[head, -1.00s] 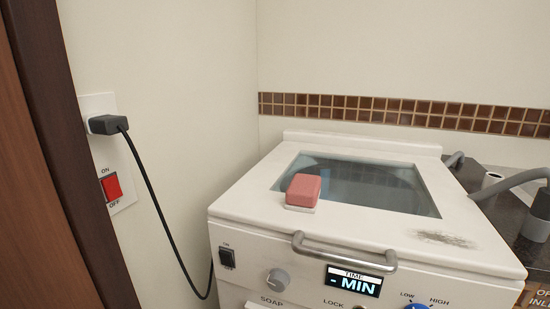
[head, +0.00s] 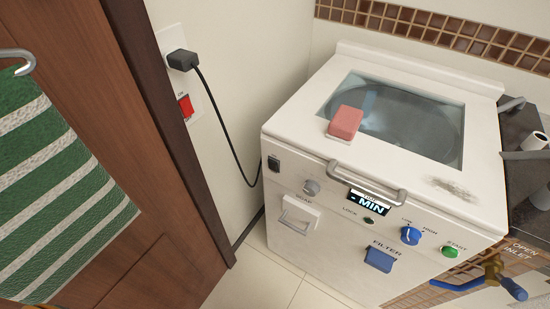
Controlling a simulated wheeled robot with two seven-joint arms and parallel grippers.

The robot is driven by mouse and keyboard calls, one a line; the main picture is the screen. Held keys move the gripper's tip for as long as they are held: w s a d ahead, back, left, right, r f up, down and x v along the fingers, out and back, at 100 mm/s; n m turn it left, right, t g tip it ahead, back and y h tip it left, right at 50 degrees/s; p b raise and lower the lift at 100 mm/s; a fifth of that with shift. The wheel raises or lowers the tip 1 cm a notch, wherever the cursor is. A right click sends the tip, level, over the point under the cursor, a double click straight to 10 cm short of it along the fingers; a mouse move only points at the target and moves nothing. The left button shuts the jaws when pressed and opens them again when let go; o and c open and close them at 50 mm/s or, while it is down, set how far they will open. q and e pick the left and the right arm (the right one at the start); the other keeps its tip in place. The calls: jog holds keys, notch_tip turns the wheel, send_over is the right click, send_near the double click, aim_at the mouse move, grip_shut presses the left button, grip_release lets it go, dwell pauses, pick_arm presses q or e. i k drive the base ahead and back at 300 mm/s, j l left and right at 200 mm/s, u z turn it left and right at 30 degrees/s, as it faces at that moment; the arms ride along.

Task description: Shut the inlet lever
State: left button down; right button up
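The inlet valve (head: 492,272) is at the lower right edge of the head view, a brass body with blue handle parts. One blue part (head: 514,289) sticks out to the right and another blue part (head: 455,285) reaches left. The frame edge cuts off part of the valve area, and I cannot tell the lever's exact setting. Neither of my grippers is in view.
A white washing machine (head: 375,234) with a glass lid stands left of the valve. A pink sponge (head: 346,121) lies on its lid, and a metal handle (head: 366,186) sticks out in front. A wooden door (head: 150,240) with a striped green towel (head: 60,180) is at the left.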

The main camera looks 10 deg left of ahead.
aim_at(516, 291)
jog(key=z, duration=1.85)
